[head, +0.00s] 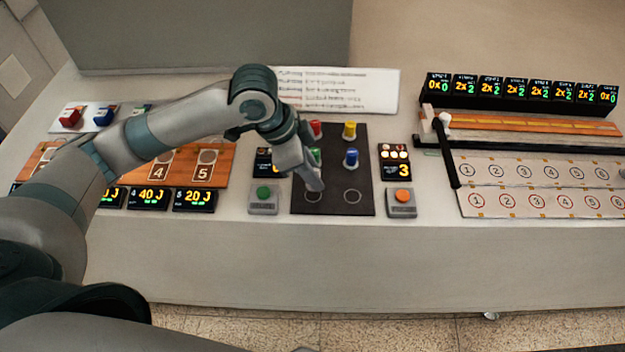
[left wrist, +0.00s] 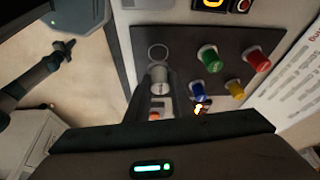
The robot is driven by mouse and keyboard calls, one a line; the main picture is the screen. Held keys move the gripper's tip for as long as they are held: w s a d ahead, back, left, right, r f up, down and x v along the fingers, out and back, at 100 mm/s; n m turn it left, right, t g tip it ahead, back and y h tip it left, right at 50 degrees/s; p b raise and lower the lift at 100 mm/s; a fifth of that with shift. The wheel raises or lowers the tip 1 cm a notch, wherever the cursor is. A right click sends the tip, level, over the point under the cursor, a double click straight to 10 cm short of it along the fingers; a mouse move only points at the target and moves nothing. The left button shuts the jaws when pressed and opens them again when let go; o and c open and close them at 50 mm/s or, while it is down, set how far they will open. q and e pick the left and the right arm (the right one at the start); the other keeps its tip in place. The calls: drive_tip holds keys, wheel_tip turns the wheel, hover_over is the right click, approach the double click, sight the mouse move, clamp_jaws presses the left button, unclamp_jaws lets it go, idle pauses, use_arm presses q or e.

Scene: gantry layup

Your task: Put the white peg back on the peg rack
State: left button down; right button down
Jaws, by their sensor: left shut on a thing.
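My left gripper (head: 316,187) points down over the front left part of the dark peg rack (head: 333,172). It is shut on the white peg (left wrist: 160,77), which shows as a pale cylinder between the fingers in the left wrist view. In the head view the peg is hidden or too small to make out. The peg is close to an empty ring (left wrist: 158,53) on the rack; I cannot tell whether it touches the surface. Another empty ring (head: 352,197) is at the front right. A dark arm part of mine (left wrist: 60,52), perhaps the right gripper, shows in the left wrist view.
Red (head: 315,128), yellow (head: 350,131), green (head: 315,155) and blue (head: 351,157) pegs stand on the rack behind the empty rings. A green button (head: 263,195) and an orange button (head: 402,196) flank it. A black lever (head: 446,150) stands farther right.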

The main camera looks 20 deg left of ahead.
use_arm(q)
drive_tip(key=shift+f, duration=0.2)
wheel_tip(320, 180, down, 3)
drive_tip(key=shift+a+r+p, duration=0.1)
drive_tip(key=shift+r+p, duration=0.05)
drive_tip(key=shift+p, duration=0.45)
drive_tip(key=shift+f, duration=0.55)
drive_tip(key=shift+f, duration=0.1)
drive_tip(key=c, duration=1.5)
unclamp_jaws()
drive_tip(key=shift+c, duration=0.2)
